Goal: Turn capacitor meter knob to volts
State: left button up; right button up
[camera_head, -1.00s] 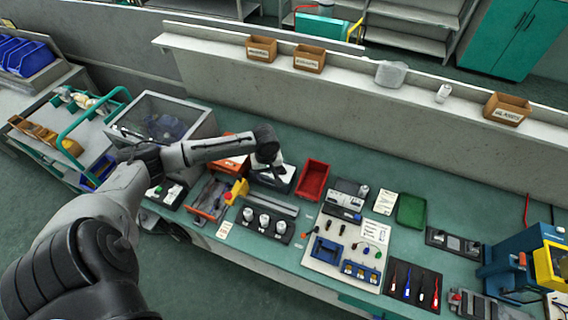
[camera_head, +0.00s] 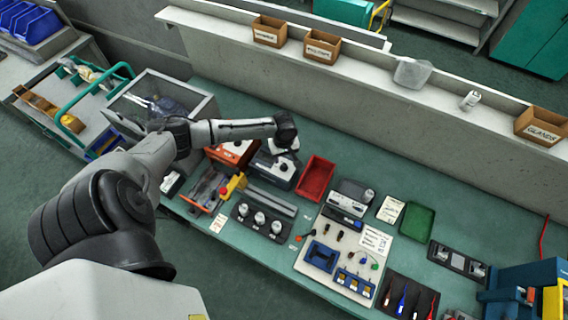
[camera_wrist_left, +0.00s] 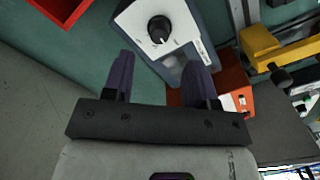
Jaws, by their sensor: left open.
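A dark blue-grey box with a pale top panel, which looks like the capacitor meter (camera_head: 274,171), stands on the green bench beside an orange box. In the left wrist view the meter (camera_wrist_left: 178,60) shows a round black knob (camera_wrist_left: 159,29) with a white pointer mark. The panel lettering is too small to read. My left gripper (camera_head: 285,146) hangs over the meter's far side and partly hides it. In the left wrist view its two dark fingers (camera_wrist_left: 160,62) are spread apart with nothing between them, and the knob lies beyond the tips. My right gripper is not in view.
The orange box (camera_head: 231,152) stands left of the meter, and a red tray (camera_head: 315,179) stands to the right. A holder with several grey knobs (camera_head: 259,220) is in front. A grey wall with a ledge (camera_head: 370,75) runs behind the bench.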

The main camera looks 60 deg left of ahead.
aim_at(284, 165)
pick_arm(q)
jog(key=shift+f, duration=3.15)
jog(key=shift+c, duration=0.2)
jog(key=c, duration=0.9)
